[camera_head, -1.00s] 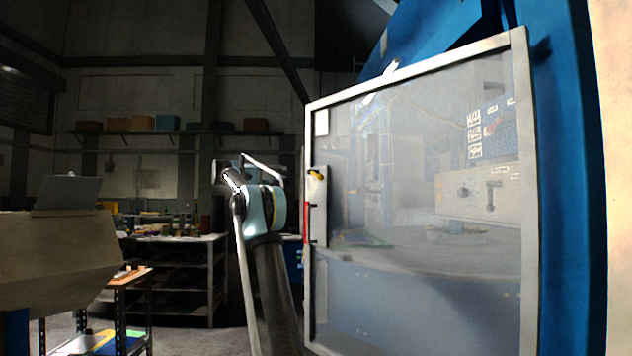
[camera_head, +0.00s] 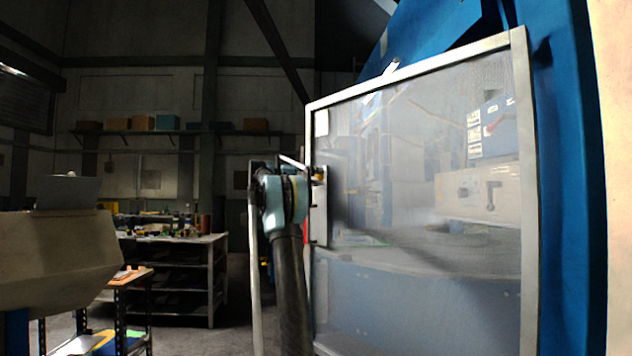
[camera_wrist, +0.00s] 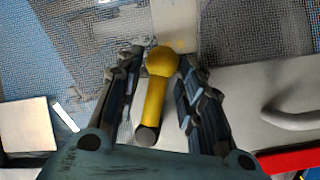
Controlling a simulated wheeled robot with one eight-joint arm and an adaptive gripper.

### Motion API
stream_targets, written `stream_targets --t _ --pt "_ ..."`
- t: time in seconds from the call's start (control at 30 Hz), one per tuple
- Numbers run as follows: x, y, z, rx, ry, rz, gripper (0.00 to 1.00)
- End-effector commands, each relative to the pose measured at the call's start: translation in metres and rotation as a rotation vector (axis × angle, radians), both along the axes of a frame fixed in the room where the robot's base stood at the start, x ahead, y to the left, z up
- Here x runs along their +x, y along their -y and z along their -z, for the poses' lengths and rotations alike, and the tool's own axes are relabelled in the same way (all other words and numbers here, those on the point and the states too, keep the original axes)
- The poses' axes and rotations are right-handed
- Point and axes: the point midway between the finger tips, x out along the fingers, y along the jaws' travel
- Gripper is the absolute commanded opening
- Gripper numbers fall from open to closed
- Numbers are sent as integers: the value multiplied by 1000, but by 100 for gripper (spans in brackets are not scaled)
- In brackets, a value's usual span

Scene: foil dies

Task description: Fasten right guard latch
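The guard door is a mesh panel in a pale frame (camera_head: 420,65) in front of the blue machine. Its latch has a yellow lever with a round knob (camera_wrist: 162,62), set on a pale plate (camera_head: 319,218) at the door's left edge. In the head view only a little of the yellow lever (camera_head: 320,174) shows beside my arm. My gripper (camera_wrist: 157,64) is open, with one finger on each side of the yellow lever. Gaps show between the lever and both fingers. In the head view my fingers are mostly hidden by the wrist.
A grey handle (camera_wrist: 290,119) and a red strip (camera_wrist: 295,161) lie to the right in the wrist view. A workbench (camera_head: 175,242) with clutter stands behind on the left. A beige cabinet (camera_head: 55,250) is at the near left. Floor between them is open.

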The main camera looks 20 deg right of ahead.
Motion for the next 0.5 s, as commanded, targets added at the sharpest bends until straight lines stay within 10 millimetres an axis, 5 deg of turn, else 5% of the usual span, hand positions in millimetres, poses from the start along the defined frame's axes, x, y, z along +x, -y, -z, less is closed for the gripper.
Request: stream_targets --t 0.37,0.5 --pt "-1 5 0 0 0 0 36" --pt "-1 5 0 0 0 0 6"
